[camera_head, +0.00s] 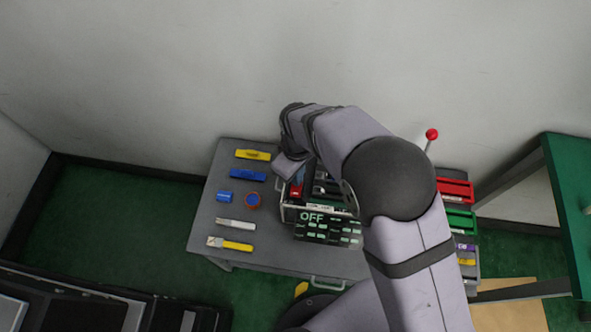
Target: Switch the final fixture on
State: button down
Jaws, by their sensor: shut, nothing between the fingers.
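A box-like fixture (326,232) with a dark front panel, small green labels and a large "OFF" label stands on the grey table, partly hidden behind my arm. A lever with a red ball knob (432,133) rises to the right of my arm; its lower end is hidden. My gripper (296,180) points down over the left part of the fixture, by a red part. It is shut, with its fingertips small and hard to see. Whether it touches the fixture I cannot tell. The red knob is well to its right.
Red and green bins (458,220) stand at right. A green-topped table is farther right. A wall stands behind.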

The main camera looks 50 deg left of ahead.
jog(key=shift+f+b, duration=0.3)
jog(key=shift+f, duration=0.2)
jog(key=shift+r, duration=0.1)
dwell(0.3)
jog(key=shift+r+p, duration=2.7)
jog(key=shift+r, duration=0.75)
